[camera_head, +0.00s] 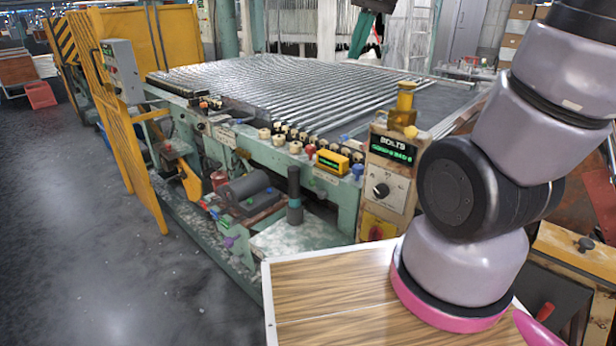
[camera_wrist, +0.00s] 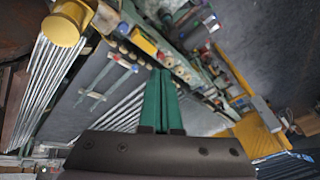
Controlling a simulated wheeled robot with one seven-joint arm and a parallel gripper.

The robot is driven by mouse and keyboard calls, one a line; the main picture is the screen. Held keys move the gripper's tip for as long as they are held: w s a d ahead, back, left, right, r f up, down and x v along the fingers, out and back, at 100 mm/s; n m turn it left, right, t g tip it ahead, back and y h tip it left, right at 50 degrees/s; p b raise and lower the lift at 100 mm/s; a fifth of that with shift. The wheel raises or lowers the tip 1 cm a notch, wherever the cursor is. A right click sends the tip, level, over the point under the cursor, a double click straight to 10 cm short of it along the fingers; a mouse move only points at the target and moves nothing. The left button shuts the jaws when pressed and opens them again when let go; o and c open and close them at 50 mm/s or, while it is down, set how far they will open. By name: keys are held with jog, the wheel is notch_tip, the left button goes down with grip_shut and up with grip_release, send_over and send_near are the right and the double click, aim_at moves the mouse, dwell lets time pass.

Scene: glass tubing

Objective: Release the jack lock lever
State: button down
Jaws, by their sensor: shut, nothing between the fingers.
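I cannot tell for sure which part is the jack lock lever. Small coloured handles show low on the machine's front: a purple one (camera_head: 230,241) and a blue one (camera_head: 215,213), left of a dark upright post (camera_head: 294,185). A red knob (camera_head: 311,151) and a blue knob (camera_head: 357,171) sit higher, along the machine's edge. My gripper (camera_wrist: 161,72) has green fingers, shut together and empty, in the wrist view. It appears apart from the machine, above the tubing.
The green machine (camera_head: 256,150) carries rows of glass tubes (camera_head: 270,85). A control box marked BOLTS (camera_head: 388,170) and a yellow display box (camera_head: 332,162) stand at its near edge. A yellow fence (camera_head: 124,130) is at the left.

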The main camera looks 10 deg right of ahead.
jog(key=w+a+f+n+g+h, duration=0.1)
jog(key=w+a+f, duration=0.2)
jog(key=w+f, duration=0.3)
jog(key=w+a+f+n+g+h, duration=0.2)
jog(key=w+f, duration=0.5)
jog(key=f, duration=0.8)
jog(key=w+a+f+n+g+h, duration=0.1)
jog(key=w+a+f, duration=0.3)
jog(key=f, duration=0.7)
jog(key=w+g, duration=0.1)
jog(key=w, duration=0.1)
jog(key=shift+w+f+n, duration=0.3)
jog(key=shift+w+n, duration=0.05)
jog(key=shift+n, duration=0.05)
jog(key=shift+a, duration=0.1)
jog(key=x, duration=1)
jog(key=shift+d, duration=0.2)
